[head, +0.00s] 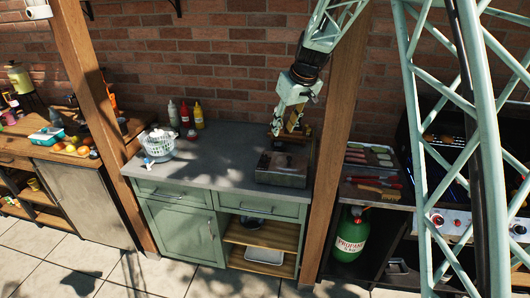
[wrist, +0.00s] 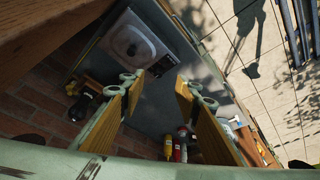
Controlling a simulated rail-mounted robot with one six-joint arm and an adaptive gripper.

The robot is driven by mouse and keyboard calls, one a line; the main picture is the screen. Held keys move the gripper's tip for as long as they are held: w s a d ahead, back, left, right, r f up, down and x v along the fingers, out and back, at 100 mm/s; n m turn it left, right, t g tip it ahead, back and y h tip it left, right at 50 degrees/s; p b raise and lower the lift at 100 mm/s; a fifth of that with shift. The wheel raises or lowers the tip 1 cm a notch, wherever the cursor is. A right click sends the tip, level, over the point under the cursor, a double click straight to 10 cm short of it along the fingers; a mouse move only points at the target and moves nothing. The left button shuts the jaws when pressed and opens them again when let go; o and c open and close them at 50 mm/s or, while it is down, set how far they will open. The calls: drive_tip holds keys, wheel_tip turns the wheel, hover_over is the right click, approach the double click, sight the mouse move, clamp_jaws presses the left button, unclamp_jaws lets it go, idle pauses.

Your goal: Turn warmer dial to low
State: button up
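The warmer (head: 282,167) is a dark, low box with a metallic top at the right end of the grey counter, beside the wooden post. In the wrist view the warmer (wrist: 133,38) shows a round plate on a pale top and a dark strip along one edge. I cannot make out the dial or its setting. My gripper (head: 292,122) hangs above the back of the warmer. In the wrist view my gripper (wrist: 158,88) has its two yellow-padded fingers apart, with nothing between them. The warmer lies beyond the fingertips, apart from them.
The counter (head: 222,158) is clear left of the warmer. A white colander (head: 158,142) and sauce bottles (head: 185,114) stand farther left. A wooden post (head: 335,120) rises close on the right, before a grill (head: 455,222). A dark bottle-like object (wrist: 84,100) lies near the brick wall.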

drive_tip(key=n+p, duration=0.1)
drive_tip(key=p, duration=0.2)
approach(264, 155)
drive_tip(key=v, duration=0.6)
drive_tip(key=shift+d+f, duration=0.15)
drive_tip(key=shift+f, duration=0.2)
drive_tip(key=shift+f, duration=0.15)
drive_tip(key=shift+p+x, duration=0.9)
drive_tip(key=shift+x, duration=5.85)
drive_tip(key=c, duration=0.8)
